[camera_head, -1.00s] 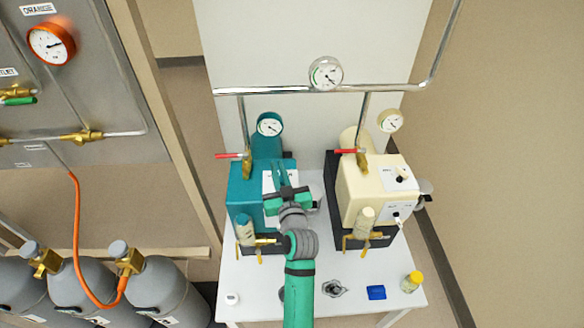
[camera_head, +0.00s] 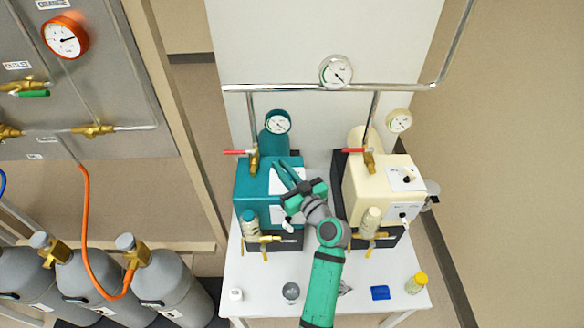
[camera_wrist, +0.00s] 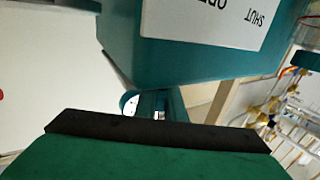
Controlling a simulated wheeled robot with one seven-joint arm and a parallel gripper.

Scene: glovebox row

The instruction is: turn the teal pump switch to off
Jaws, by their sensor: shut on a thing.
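The teal pump (camera_head: 250,185) stands on the left of the white table, with a white panel on its front. My gripper (camera_head: 287,176) is at that panel, its fingers pointing up and left. It is shut on a small part there, which looks to be the teal pump switch; the fingers hide it, so its setting cannot be read. In the wrist view the teal pump (camera_wrist: 190,45) fills the top, with an upside-down white label (camera_wrist: 205,18) reading SHUT and part of OPEN. My gripper's dark edge and green body cover the bottom of that view.
A cream pump (camera_head: 368,190) stands close on the right. Red-handled valves (camera_head: 240,152) and a steel pipe (camera_head: 290,88) are above. A grey ball-like item (camera_head: 291,291), a blue item (camera_head: 380,293) and a yellow-capped bottle (camera_head: 416,283) lie along the table's front.

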